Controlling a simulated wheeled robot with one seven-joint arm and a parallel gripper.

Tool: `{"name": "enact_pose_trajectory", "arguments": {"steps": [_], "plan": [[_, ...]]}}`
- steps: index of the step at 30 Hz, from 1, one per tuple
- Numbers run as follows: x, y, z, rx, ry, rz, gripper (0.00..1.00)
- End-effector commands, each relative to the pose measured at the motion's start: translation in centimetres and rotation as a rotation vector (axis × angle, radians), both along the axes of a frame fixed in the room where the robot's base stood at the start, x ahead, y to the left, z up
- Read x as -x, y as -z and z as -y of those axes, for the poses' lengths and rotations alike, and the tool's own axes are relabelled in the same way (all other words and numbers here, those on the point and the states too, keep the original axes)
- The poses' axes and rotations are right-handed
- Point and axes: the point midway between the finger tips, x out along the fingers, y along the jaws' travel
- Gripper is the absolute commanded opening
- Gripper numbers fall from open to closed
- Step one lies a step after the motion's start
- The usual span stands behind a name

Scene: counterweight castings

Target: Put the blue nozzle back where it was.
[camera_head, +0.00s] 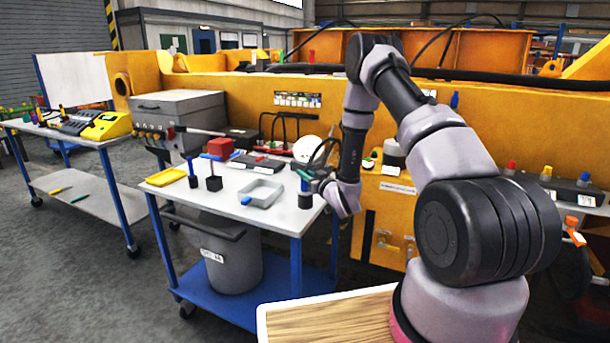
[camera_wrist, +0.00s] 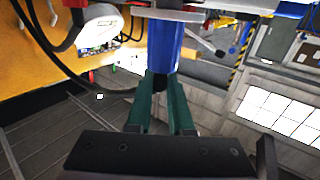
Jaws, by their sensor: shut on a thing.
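My gripper (camera_head: 314,178) is at the right end of the white tabletop of a blue-framed cart. In the wrist view its green fingers (camera_wrist: 160,92) are shut on the blue nozzle (camera_wrist: 164,45), a blue cylinder with a dark end between the fingertips. In the head view the held nozzle (camera_head: 304,184) looks upright, just above or in a small black block (camera_head: 305,201); I cannot tell which. Another blue upright piece (camera_head: 191,168) stands on a black block at the left of the cart, beside a dark post on its own block (camera_head: 213,184).
The cart top (camera_head: 235,213) also carries a grey tray (camera_head: 262,193), a yellow tray (camera_head: 166,177), a red block (camera_head: 221,147) and a white sphere (camera_head: 307,149). A grey bin (camera_head: 232,262) stands on its lower shelf. A wooden-topped surface (camera_head: 330,322) lies in front.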

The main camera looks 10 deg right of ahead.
Motion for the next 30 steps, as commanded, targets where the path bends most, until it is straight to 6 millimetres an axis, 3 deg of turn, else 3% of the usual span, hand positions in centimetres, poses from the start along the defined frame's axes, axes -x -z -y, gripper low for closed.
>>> {"name": "enact_pose_trajectory", "arguments": {"steps": [10, 11, 12, 13, 25, 30], "plan": [[0.0, 0.7, 0.0, -0.001, 0.0, -0.001, 0.0], [0.0, 0.7, 0.0, -0.001, 0.0, -0.001, 0.3], [0.0, 0.7, 0.0, -0.001, 0.0, -0.001, 0.46], [0.0, 0.7, 0.0, -0.001, 0.0, -0.001, 0.49], [0.0, -0.1, -0.1, 0.001, -0.001, 0.001, 0.49], [2.6, 0.1, 1.1, -0.002, 0.004, -0.005, 0.49]]}}
